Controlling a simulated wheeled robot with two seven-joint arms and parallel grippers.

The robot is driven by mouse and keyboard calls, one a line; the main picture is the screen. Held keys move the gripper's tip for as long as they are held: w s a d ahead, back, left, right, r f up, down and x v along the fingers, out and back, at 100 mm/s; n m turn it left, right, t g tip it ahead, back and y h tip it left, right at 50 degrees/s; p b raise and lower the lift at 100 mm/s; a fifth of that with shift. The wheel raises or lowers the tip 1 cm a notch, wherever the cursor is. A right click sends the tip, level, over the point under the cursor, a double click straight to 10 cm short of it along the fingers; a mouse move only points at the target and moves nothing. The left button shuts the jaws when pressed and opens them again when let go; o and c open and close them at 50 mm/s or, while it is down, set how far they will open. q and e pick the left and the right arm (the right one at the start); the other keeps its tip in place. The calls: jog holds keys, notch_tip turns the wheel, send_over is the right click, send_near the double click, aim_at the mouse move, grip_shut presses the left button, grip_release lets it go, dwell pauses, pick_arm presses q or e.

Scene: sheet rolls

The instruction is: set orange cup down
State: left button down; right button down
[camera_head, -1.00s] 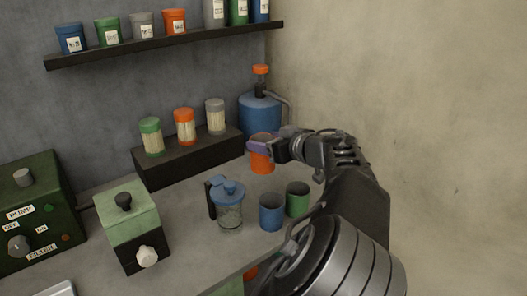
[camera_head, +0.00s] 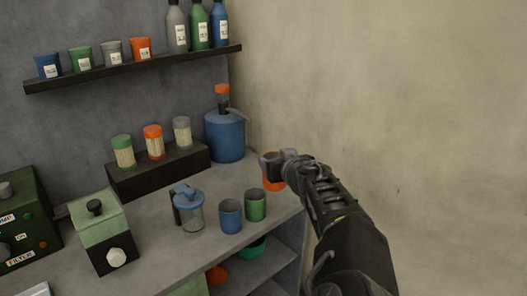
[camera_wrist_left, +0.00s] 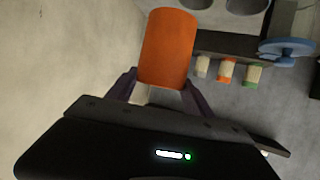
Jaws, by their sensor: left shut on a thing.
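The orange cup (camera_head: 273,183) is held in my left gripper (camera_head: 271,159), near the right edge of the counter by the bare wall. My left arm comes in from the lower right in the head view and covers part of the cup. In the left wrist view the orange cup (camera_wrist_left: 167,48) sits between the two dark purple fingers of the gripper (camera_wrist_left: 162,88). I cannot tell whether the cup's base touches the counter. My right gripper is not in view.
A blue cup (camera_head: 231,215) and a green cup (camera_head: 255,205) stand on the counter left of the held cup. A lidded glass jug (camera_head: 192,215) stands beside them. A blue tank (camera_head: 225,135) is behind. Open shelves (camera_head: 262,270) lie below the counter edge.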

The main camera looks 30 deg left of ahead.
pick_arm(q)
jog(key=d+f+m+t+h+b, duration=0.2)
jog(key=d+f+m+t+h, duration=0.2)
jog(key=d+f+m+h, duration=0.55)
jog(key=s+d+f+b, duration=0.3)
jog(key=s+d+f, duration=0.3)
jog(key=d+f, duration=0.2)
notch_tip(320, 180, down, 2)
jog(key=shift+f+t+h, duration=0.15)
jog(key=shift+t+h, duration=0.15)
jog(key=shift+h, duration=0.15)
jog(key=shift+s+d, duration=0.1)
